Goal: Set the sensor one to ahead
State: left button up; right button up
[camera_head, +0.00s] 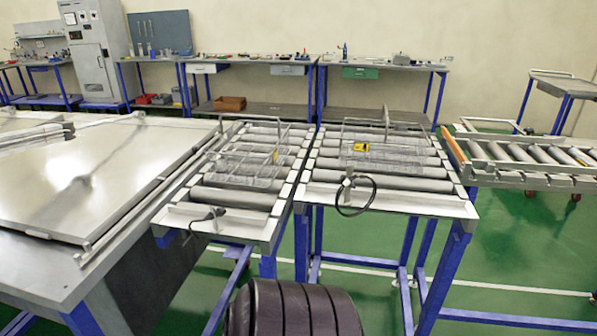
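Two small sensor-like fittings with black cables sit on the front frames of two roller tables. One fitting (207,217) is at the front of the left roller table (225,227), with its dark cable hanging over the edge. The other fitting (348,184) is on the front of the right roller table (420,202), with a black cable loop (356,196) beside it. I cannot tell which is sensor one, nor which way either faces. Neither of my grippers is in view.
Wire baskets (385,151) with yellow tags (361,147) rest on the rollers. A large metal-topped table (80,180) stands at left, another roller conveyor (525,165) at right. Workbenches (385,65) line the back wall. A dark ribbed cylinder (292,308) fills the bottom centre. Green floor is open at lower right.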

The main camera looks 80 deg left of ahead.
aim_at(346, 180)
jog(key=u, duration=2.35)
